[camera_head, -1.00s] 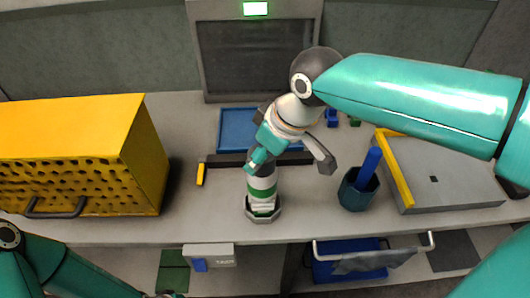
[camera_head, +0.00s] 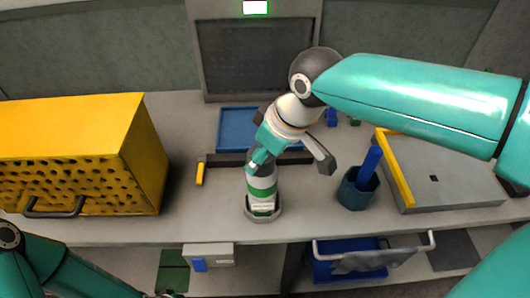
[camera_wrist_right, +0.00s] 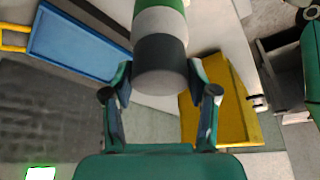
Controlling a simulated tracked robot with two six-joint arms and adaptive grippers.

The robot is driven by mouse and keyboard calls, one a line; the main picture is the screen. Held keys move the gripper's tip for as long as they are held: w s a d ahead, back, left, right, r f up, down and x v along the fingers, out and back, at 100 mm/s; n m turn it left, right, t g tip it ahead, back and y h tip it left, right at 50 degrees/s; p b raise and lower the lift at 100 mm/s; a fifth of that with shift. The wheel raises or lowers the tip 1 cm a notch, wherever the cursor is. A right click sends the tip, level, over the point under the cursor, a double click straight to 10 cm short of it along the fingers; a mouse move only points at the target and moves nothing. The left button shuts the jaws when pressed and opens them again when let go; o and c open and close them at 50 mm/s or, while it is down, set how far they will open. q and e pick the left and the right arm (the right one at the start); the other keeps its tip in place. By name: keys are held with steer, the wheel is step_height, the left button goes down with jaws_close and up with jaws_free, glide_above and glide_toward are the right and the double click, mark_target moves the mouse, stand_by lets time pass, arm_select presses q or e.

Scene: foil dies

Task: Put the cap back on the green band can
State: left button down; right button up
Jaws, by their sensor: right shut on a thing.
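The green band can (camera_head: 262,187), white with a green band, stands upright in a grey holder (camera_head: 277,212) near the front of the bench. Its dark grey cap (camera_wrist_right: 160,62) sits at the can's top end, in line with it. In the right wrist view the can's white and green wall (camera_wrist_right: 160,22) shows beyond the cap. My right gripper (camera_wrist_right: 160,84) has one finger on each side of the cap and is shut on it. From the head the fingers partly hide the cap, and I cannot tell how firmly it is seated. My left gripper is out of view; only its arm shows.
A yellow perforated box (camera_head: 80,150) stands left. A blue tray (camera_head: 237,128) and a dark bar (camera_head: 225,160) lie behind the can. A dark cup with a blue handle (camera_head: 357,190) and a grey, yellow-edged box (camera_head: 440,172) are right. Bench is clear beside the can.

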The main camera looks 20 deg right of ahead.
stand_by(0.4)
steer(key=o, duration=0.9)
steer(key=shift+c, duration=0.2)
steer(key=shift+o, duration=1.2)
steer(key=shift+r, duration=0.1)
steer(key=shift+r+p, duration=2.95)
steer(key=shift+r, duration=0.5)
steer(key=shift+c, duration=0.2)
